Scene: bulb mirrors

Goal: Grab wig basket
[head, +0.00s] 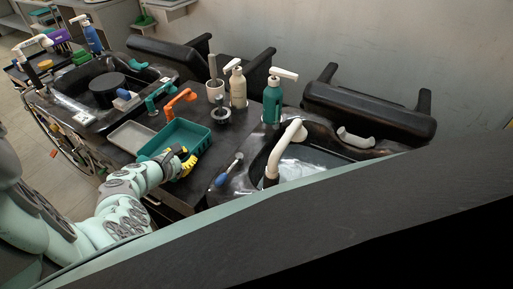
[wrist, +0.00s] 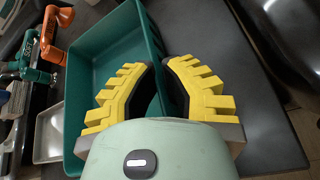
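The basket is a teal open rectangular bin (head: 208,136) on the dark counter, and it looks empty. In the wrist view the basket (wrist: 88,50) fills the upper middle. My gripper (head: 184,160) is at its near side in the head view. In the wrist view my gripper (wrist: 163,63) has its yellow fingers on both sides of one basket wall, one inside and one outside. The tips are closed in on the wall. The fingers hide part of that wall. No wig can be made out in the basket.
A grey tray (head: 131,136) lies beside the basket on its left. A blue-handled brush (head: 226,172) and a sink (head: 300,160) are to the right.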

